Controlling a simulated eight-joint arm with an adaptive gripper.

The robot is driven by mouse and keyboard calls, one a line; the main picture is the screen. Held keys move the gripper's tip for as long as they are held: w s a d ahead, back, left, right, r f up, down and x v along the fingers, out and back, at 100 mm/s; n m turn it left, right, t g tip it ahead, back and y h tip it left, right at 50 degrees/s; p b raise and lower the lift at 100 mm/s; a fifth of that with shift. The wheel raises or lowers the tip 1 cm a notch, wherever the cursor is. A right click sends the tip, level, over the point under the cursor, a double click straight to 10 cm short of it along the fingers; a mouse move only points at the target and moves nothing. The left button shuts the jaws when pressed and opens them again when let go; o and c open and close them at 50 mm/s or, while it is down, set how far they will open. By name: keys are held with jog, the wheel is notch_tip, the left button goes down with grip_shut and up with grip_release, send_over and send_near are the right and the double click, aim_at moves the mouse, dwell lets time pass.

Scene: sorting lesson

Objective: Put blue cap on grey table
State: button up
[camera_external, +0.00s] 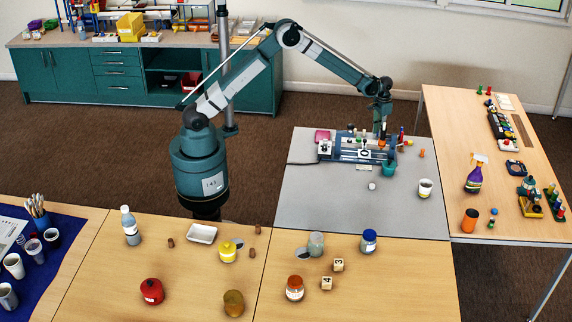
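The grey table (310,205) stands right of my base, behind the front wooden table. A small jar with a blue cap (369,235) stands upright on the front wooden table, close to the grey table's front edge. The cap appears to sit on the jar. My gripper (381,133) points down over the back part of the grey table, beside a low apparatus (345,147). It is far behind the blue cap and apart from it. Its fingers are too small to tell whether they are open, shut or holding something.
A teal cup (389,169), a white mug (425,188) and a small white item (372,186) are on the grey table. Its front left is clear. Several jars, including a clear jar (316,243), and two numbered blocks (338,265) stand on the front table.

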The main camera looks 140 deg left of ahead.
jog(key=shift+f, duration=0.4)
jog(key=shift+f, duration=0.15)
jog(key=o, duration=0.6)
notch_tip(320, 180, up, 12)
jog(key=p, duration=0.2)
dwell(0.5)
dwell(0.4)
